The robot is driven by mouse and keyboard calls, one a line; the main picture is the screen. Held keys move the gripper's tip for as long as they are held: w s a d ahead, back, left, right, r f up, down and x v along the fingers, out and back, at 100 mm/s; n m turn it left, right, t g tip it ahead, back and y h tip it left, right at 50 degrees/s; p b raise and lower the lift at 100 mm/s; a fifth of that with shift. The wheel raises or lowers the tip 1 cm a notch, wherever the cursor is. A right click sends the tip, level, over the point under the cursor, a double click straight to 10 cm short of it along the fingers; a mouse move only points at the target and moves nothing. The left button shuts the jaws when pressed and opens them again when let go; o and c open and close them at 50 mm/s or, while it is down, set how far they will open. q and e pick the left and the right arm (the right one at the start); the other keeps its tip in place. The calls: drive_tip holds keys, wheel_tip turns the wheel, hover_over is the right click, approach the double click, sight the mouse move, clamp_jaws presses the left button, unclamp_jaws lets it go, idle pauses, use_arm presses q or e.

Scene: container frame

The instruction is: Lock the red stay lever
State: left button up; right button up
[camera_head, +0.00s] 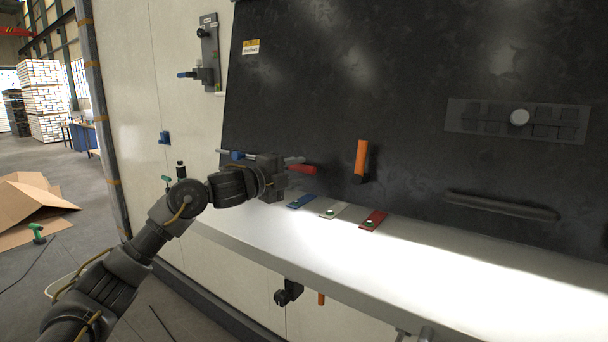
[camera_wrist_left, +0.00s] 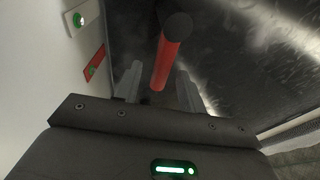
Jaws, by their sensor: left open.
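The red stay lever (camera_head: 303,169) sticks out from the dark panel in the head view, at the tips of my left gripper (camera_head: 290,170). In the left wrist view the red lever (camera_wrist_left: 168,60) shows as a red bar with a dark round end, reaching out between the two fingers of my left gripper (camera_wrist_left: 160,84). The fingers are apart, with a gap on each side of the bar. The lever's base is partly hidden behind the gripper. I do not see my right gripper.
A blue lever (camera_head: 238,155) is left of my gripper, and an orange handle (camera_head: 361,158) is to the right. Blue (camera_head: 300,201), white (camera_head: 334,211) and red (camera_head: 373,219) plates lie along the white ledge (camera_head: 420,260) below. The ledge's right part is clear.

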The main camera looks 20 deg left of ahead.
use_arm(q)
drive_tip(key=b+v, duration=0.1)
drive_tip(key=v, duration=0.6)
drive_tip(key=shift+s+a+b, duration=0.2)
drive_tip(key=shift+s+b, duration=0.1)
drive_tip(key=shift+b, duration=0.1)
drive_tip(key=shift+d+f, duration=0.1)
